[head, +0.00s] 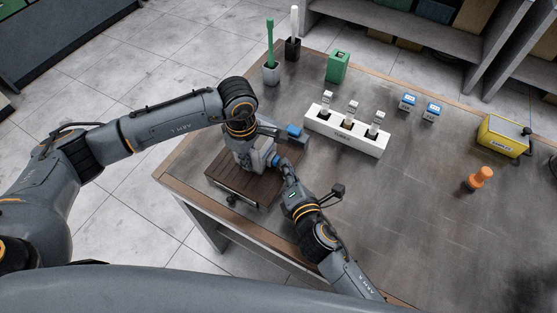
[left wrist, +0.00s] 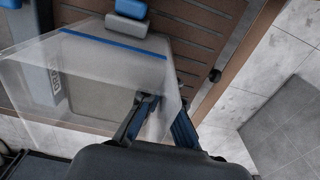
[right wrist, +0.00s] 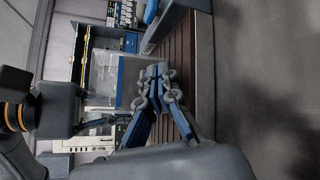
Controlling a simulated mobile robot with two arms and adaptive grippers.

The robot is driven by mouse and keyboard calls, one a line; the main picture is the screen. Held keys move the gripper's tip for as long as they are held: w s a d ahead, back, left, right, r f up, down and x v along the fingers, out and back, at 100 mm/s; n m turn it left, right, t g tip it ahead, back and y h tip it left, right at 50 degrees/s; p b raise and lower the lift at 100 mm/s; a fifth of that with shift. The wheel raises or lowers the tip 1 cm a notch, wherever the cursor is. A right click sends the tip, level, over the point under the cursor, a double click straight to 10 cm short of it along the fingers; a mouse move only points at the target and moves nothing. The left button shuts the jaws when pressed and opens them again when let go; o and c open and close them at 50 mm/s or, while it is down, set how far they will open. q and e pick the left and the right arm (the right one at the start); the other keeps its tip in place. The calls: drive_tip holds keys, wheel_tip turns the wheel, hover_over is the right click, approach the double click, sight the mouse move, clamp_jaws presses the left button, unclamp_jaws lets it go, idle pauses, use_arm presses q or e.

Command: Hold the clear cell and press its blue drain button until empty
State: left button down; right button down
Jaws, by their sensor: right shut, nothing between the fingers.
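The clear cell (left wrist: 95,75) is a see-through box with a blue line across it. It also shows in the right wrist view (right wrist: 103,75), and in the head view (head: 256,162) it is largely behind my left gripper. My left gripper (left wrist: 165,100) has its fingers on either side of the cell's wall, gripping it. My right gripper (right wrist: 157,72) is shut and empty, its tips close beside the cell. In the head view, the right gripper's tips (head: 277,162) are at the cell's right side.
A dark slatted stand (head: 225,180) lies under the cell at the table's near-left edge. A green box (head: 338,66), an orange stamp-like item (head: 480,178) and a yellow box (head: 503,136) stand farther off. The table's right middle is clear.

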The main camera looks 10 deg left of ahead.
use_arm(q)
drive_tip(key=shift+d, duration=0.15)
use_arm(e)
drive_tip(key=shift+w+a, duration=0.1)
drive_tip(key=shift+a, duration=0.45)
idle(2.1)
idle(1.8)
drive_tip(key=shift+s+d, duration=0.2)
drive_tip(key=shift+d, duration=0.4)
drive_tip(key=shift+s+d, duration=0.15)
drive_tip(key=shift+d, duration=0.4)
drive_tip(key=shift+d, duration=0.25)
drive_tip(key=shift+s+d, duration=0.25)
drive_tip(key=shift+d, duration=0.45)
drive_tip(key=shift+s+d, duration=0.3)
drive_tip(key=shift+d, duration=0.45)
drive_tip(key=shift+s+d, duration=0.25)
drive_tip(key=shift+d, duration=0.45)
use_arm(q)
drive_tip(key=c, duration=1.4)
unclamp_jaws()
drive_tip(key=shift+c, duration=0.2)
